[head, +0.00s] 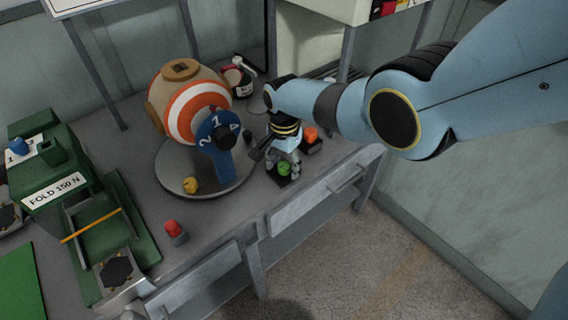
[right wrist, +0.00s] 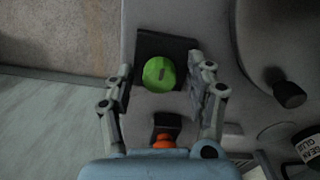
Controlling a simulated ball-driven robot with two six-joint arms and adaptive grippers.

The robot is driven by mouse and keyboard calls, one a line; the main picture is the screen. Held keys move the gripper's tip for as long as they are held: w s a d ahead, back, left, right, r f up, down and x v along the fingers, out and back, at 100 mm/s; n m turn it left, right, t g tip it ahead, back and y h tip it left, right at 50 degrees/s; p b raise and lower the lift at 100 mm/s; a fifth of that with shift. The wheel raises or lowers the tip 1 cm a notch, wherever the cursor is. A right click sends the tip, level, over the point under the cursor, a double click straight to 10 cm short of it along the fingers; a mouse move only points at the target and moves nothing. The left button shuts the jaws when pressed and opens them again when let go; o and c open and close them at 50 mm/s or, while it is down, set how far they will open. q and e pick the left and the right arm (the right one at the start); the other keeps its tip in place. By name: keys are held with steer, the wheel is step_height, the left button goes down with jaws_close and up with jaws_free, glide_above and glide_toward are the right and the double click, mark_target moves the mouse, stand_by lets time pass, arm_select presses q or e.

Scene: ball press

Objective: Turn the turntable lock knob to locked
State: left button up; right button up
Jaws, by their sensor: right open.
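A round green knob (head: 284,169) sits on a small black base at the bench's front edge, beside the grey turntable (head: 170,170). In the right wrist view the green knob (right wrist: 158,73) shows a short dark mark on its top, running roughly up and down the picture. My right gripper (head: 283,164) points down over the knob. Its fingers are open, one on each side of the knob, and I cannot tell whether they touch it. In the right wrist view the gripper (right wrist: 160,80) frames the knob. No lock label is readable. My left gripper is not in view.
An orange knob (head: 310,134) on a black base stands just behind. The turntable carries a striped ball (head: 195,108) and a blue numbered plate (head: 214,150). A red button (head: 172,228), a green press (head: 60,170) and a bottle (head: 240,80) stand farther off.

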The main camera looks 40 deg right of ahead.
mark_target(284, 165)
steer(key=shift+r, duration=0.15)
step_height(284, 165, up, 12)
stand_by(0.5)
stand_by(0.3)
